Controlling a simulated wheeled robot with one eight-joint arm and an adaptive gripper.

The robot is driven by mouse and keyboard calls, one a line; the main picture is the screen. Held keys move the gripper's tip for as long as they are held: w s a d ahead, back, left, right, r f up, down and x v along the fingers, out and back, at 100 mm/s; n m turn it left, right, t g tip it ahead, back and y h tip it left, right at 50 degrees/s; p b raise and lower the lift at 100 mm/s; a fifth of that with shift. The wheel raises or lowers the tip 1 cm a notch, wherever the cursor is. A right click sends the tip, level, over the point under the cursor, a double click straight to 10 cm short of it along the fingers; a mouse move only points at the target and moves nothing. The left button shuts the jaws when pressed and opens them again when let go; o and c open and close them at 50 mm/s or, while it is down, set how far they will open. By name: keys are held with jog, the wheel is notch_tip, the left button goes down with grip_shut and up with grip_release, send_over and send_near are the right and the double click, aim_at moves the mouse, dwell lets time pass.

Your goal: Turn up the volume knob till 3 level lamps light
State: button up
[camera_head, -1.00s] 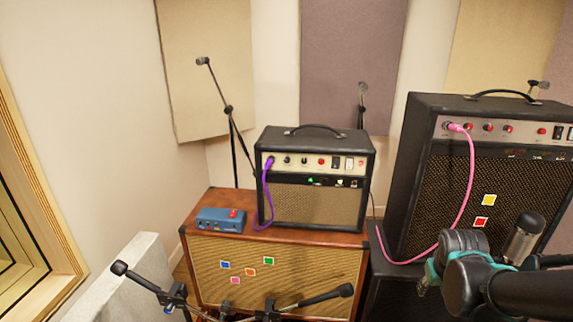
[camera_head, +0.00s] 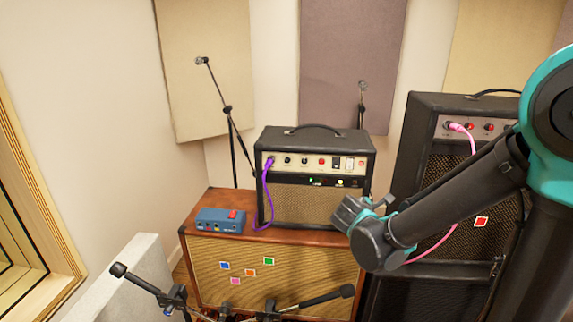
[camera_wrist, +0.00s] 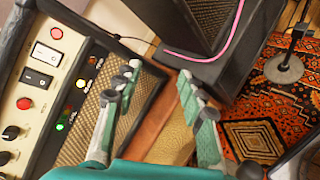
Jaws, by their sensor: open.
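The small black amp (camera_head: 313,177) stands on a brown cabinet. Its cream panel (camera_wrist: 40,60) holds black and red knobs, rocker switches and a red button; I cannot read which knob is the volume. A black knob (camera_wrist: 11,132) and a red knob (camera_wrist: 24,103) show at the left in the wrist view. On the dark strip below, a green lamp (camera_head: 311,180) and a yellowish lamp (camera_head: 340,184) show; how many level lamps are lit is unclear. My gripper (camera_head: 350,212) is open and empty, at the amp's lower right front; its fingers (camera_wrist: 157,75) are apart from the panel.
The brown cabinet (camera_head: 225,270) carries a blue pedal box (camera_head: 220,221). A purple cable (camera_head: 265,195) hangs from the small amp. A larger amp (camera_head: 420,140) with a pink cable (camera_head: 462,130) stands at right. Microphone stands are in front (camera_head: 310,298) and behind (camera_head: 232,130).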

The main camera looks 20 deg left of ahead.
jog(key=a+r+n+t+y, duration=0.3)
jog(key=a+n, duration=0.4)
jog(key=a, duration=0.7)
jog(key=n+t+y, duration=0.3)
jog(key=n, duration=0.5)
send_near(287, 161)
jog(key=w, duration=0.2)
jog(key=w+a, duration=0.1)
jog(key=w, duration=0.5)
jog(key=shift+a+f, duration=0.15)
jog(key=shift+a, duration=0.05)
grip_shut()
